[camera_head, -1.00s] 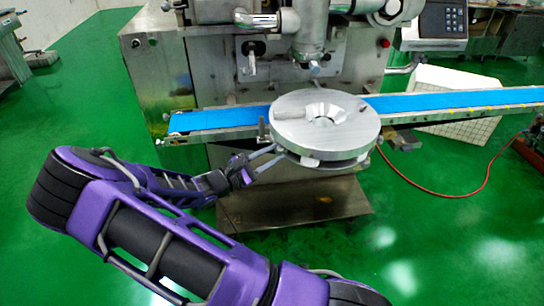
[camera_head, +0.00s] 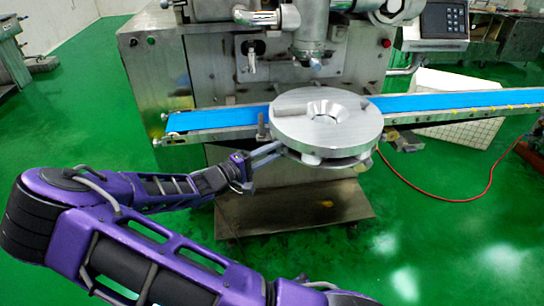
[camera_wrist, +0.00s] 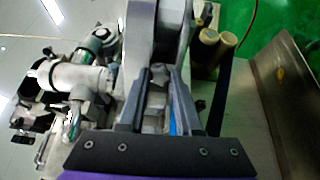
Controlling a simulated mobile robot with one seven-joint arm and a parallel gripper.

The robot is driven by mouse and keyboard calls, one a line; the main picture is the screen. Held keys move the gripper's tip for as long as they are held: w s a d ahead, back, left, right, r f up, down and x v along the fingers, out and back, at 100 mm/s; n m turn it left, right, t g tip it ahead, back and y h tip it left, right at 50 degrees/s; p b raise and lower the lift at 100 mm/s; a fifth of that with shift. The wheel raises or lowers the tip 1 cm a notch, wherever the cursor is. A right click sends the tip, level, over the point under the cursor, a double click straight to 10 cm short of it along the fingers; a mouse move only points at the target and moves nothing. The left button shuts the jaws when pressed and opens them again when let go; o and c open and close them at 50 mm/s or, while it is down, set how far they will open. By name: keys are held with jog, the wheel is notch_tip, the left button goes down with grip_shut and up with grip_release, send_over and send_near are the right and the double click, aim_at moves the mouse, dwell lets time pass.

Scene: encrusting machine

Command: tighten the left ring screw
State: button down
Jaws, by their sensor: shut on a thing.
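A round metal ring disc (camera_head: 350,128) with a central funnel-like hole sits in front of the machine, over the conveyor. My gripper (camera_head: 278,149) reaches the left underside of the disc from the left. In the wrist view, my gripper (camera_wrist: 160,75) has its two long grey fingers close together, with a small pale knob-like piece, apparently the left ring screw (camera_wrist: 159,74), between their tips. The fingers are shut on it. In the head view the screw is hidden by the fingertips and the disc's edge.
A blue conveyor belt (camera_head: 220,120) runs behind the disc to both sides. A thin upright post (camera_head: 261,126) stands close to the fingers at the disc's left. A metal plate (camera_head: 300,208) lies below. A red hose (camera_head: 440,197) lies on the open green floor at right.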

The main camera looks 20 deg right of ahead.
jog(key=m+b, duration=0.1)
jog(key=m, duration=0.2)
jog(key=shift+f+m, duration=0.1)
jog(key=shift+m, duration=0.3)
jog(key=shift+m+b, duration=0.35)
jog(key=shift+m, duration=1.55)
jog(key=c, duration=0.6)
grip_release()
jog(key=shift+a, duration=0.15)
jog(key=p+v, duration=0.1)
jog(key=v, duration=1.6)
jog(key=shift+a, duration=0.1)
